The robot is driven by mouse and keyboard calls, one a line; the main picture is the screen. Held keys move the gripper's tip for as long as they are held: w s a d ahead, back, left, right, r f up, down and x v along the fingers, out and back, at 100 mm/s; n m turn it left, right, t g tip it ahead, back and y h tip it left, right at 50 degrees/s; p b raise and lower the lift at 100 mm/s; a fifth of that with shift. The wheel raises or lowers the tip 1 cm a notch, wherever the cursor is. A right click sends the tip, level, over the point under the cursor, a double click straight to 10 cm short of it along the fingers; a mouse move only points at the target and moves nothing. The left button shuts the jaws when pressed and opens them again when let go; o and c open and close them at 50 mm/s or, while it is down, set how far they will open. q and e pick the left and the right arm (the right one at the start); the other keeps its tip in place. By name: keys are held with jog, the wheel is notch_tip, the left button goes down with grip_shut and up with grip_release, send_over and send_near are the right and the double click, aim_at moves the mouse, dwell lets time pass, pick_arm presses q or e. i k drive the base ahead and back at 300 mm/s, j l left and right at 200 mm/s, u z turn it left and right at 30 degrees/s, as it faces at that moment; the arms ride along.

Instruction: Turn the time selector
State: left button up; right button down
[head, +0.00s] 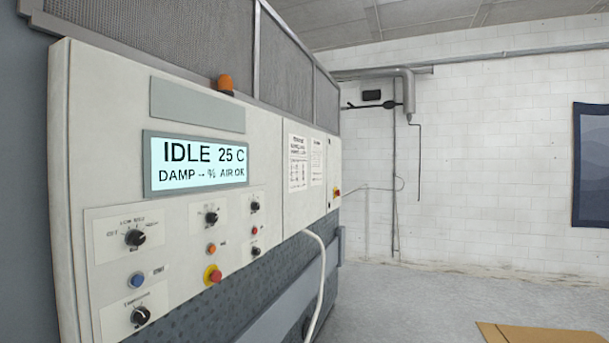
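The washer's white control panel (105,270) stands on the left, seen at an angle. It carries several black selector knobs: a large one at upper left (135,237), one at lower left (140,315), one in the upper middle (211,217), and two smaller ones at the right, upper (255,206) and lower (255,250). The labels are too small or blurred to tell which is the time selector. The lit display (198,163) reads "IDLE 25 C" and "DAMP", "AIR OK". Neither of my grippers is in view.
A blue button (137,280), orange button (211,248) and red emergency stop (213,275) sit among the knobs. A pale hose (322,270) hangs from the panel's lower edge. A brown mat (540,332) lies at lower right. The grey floor between is clear.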

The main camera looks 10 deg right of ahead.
aim_at(211, 217)
jog(key=i+l, duration=0.15)
jog(key=l, duration=0.25)
jog(key=i+l+u, duration=0.15)
jog(key=l, duration=0.25)
jog(key=i+l, duration=0.15)
jog(key=l, duration=0.25)
jog(key=i+l+u, duration=0.15)
jog(key=l, duration=0.25)
jog(key=i+l, duration=0.1)
jog(key=l, duration=0.3)
jog(key=i+l+u, duration=0.1)
jog(key=l, duration=0.3)
jog(key=i+l+u, duration=0.1)
jog(key=l, duration=0.35)
